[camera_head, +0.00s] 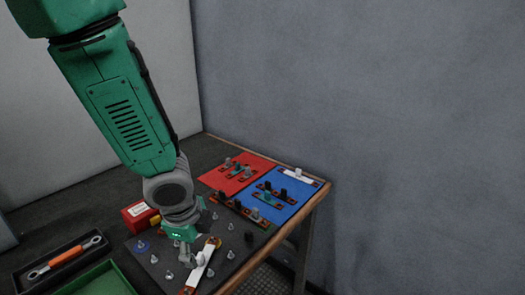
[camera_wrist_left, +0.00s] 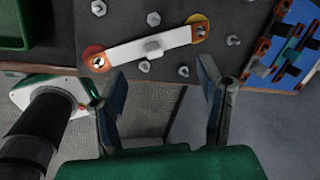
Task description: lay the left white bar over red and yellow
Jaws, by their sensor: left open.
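A white bar (camera_head: 199,270) with a raised grey block at its middle lies across the dark board (camera_head: 231,263). In the left wrist view the white bar (camera_wrist_left: 130,50) has one end over a red disc (camera_wrist_left: 92,51) and the other over a yellow disc (camera_wrist_left: 199,18). My left gripper (camera_head: 190,255) is close above the bar and partly hides it in the head view. In the wrist view the gripper (camera_wrist_left: 162,72) is open, with nothing between its fingers; the bar is apart from the fingertips. My right gripper is not in view.
Several bolts stand around the bar. A red panel (camera_head: 215,178) and a blue panel (camera_head: 280,207) with small parts are farther back; another white bar (camera_head: 301,178) lies on the blue one. A red box (camera_head: 135,218), a green tray (camera_head: 100,281) and an orange-handled wrench (camera_head: 66,258) are left.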

